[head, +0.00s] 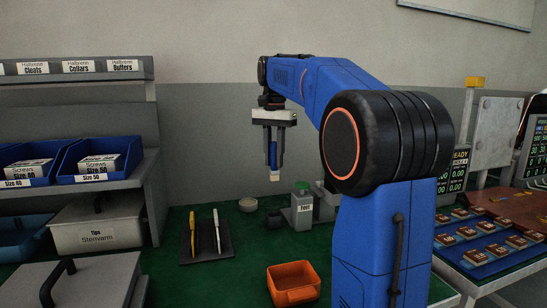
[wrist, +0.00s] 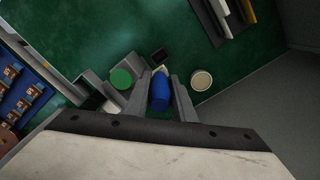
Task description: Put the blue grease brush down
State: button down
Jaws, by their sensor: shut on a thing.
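My gripper (head: 274,150) points down in the air above the green table and is shut on the blue grease brush (head: 273,156). The brush hangs upright, with its pale bristle tip (head: 274,177) lowest. In the wrist view the blue brush handle (wrist: 160,92) sits between the two fingers of my gripper (wrist: 162,90). A dark holder mat (head: 207,241) lies on the table, lower left of the gripper in the head view. A yellow tool (head: 192,233) and a white-handled tool (head: 217,231) lie on it.
A grey green-topped container (head: 302,205) stands behind an orange bin (head: 293,284). A small round pale dish (head: 248,204) is near the mat. Shelves with blue screw bins (head: 100,158) stand left. A tray of labelled blocks (head: 487,240) is right. Green table (head: 235,275) is bare in front of the mat.

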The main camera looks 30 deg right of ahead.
jog(key=shift+a+f, duration=0.1)
jog(key=shift+f, duration=7.15)
jog(key=shift+f, duration=0.25)
jog(key=shift+f, duration=0.5)
jog(key=c, duration=1.4)
grip_release()
jog(key=shift+c, duration=0.2)
jog(key=shift+r, duration=0.15)
